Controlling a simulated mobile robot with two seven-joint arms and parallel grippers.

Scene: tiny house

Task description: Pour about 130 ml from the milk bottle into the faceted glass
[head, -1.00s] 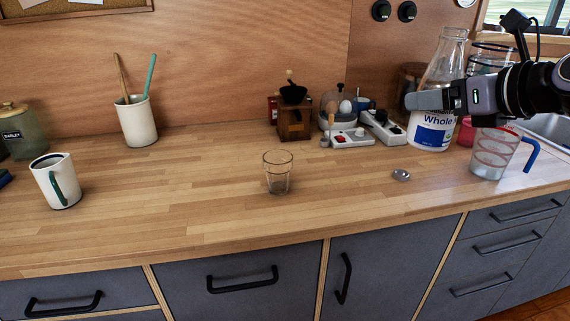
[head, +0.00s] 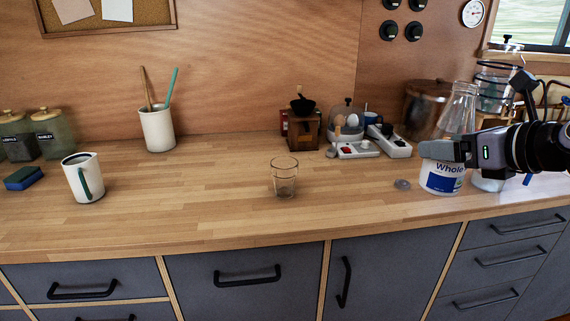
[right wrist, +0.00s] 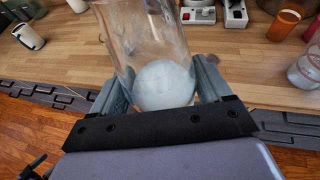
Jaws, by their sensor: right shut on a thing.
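The milk bottle (head: 459,108) is clear, with a blue and white "Whole" label, and stands upright at the right of the head view. My right gripper (head: 432,150) is shut on it. In the right wrist view the bottle (right wrist: 145,35) sits between both fingers, with pale milk visible low inside. I cannot tell whether its base touches the counter. The faceted glass (head: 284,178) stands upright on the counter near the middle, well left of the bottle, and looks empty. My left gripper is not in view.
A measuring jug (head: 487,184) is partly hidden behind my gripper. A white mug (head: 83,180), a utensil crock (head: 158,130) and a coffee grinder (head: 304,130) stand farther off. Counter around the glass is clear.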

